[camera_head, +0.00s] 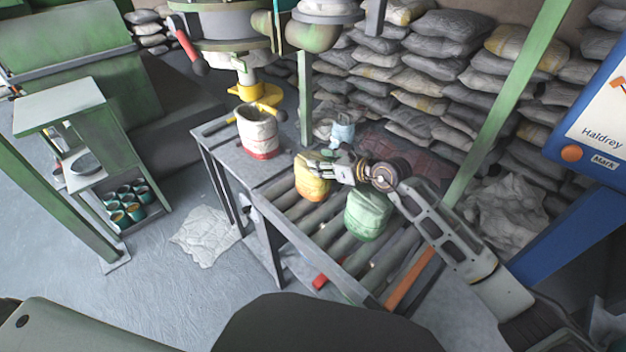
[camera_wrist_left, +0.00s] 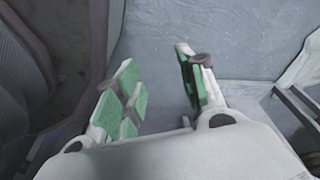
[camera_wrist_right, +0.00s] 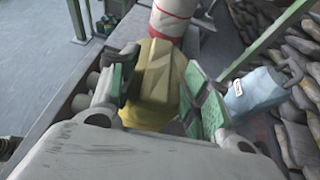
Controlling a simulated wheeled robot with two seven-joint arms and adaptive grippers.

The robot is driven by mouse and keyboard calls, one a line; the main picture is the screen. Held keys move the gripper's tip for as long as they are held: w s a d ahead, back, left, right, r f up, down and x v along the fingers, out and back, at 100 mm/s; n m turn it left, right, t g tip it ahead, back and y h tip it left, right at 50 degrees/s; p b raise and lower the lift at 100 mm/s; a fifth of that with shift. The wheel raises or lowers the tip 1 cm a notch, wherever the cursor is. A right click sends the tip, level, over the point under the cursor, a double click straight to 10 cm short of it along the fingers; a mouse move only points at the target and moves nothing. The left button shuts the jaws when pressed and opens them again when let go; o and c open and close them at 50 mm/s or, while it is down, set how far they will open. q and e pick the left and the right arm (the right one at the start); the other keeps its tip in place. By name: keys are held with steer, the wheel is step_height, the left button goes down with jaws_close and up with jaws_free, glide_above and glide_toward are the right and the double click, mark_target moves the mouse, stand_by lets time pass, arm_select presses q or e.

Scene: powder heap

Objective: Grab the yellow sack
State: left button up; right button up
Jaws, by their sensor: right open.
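The yellow sack (camera_head: 311,181) stands on the roller conveyor, partly hidden by my right gripper (camera_head: 325,165) in the head view. In the right wrist view the yellow sack (camera_wrist_right: 156,80) lies between the two green-padded fingers of my right gripper (camera_wrist_right: 160,95). The fingers are open, one on each side of it; I cannot tell whether either touches it. My left gripper (camera_wrist_left: 160,90) shows only in its own wrist view. Its fingers are apart with nothing between them, above the grey floor.
A green sack (camera_head: 368,213) stands on the rollers to the right of the yellow one. Piled grey sacks (camera_head: 440,60) fill the back.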

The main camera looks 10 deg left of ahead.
steer(key=shift+x, duration=1.9)
steer(key=shift+a+f, duration=0.15)
steer(key=shift+a, duration=0.1)
arm_select(q)
steer(key=shift+w+d+r, duration=0.35)
steer(key=shift+r, duration=0.25)
arm_select(e)
steer(key=c, duration=0.9)
jaws_close()
arm_select(q)
steer(key=shift+w+r, duration=0.1)
steer(key=shift+w, duration=0.35)
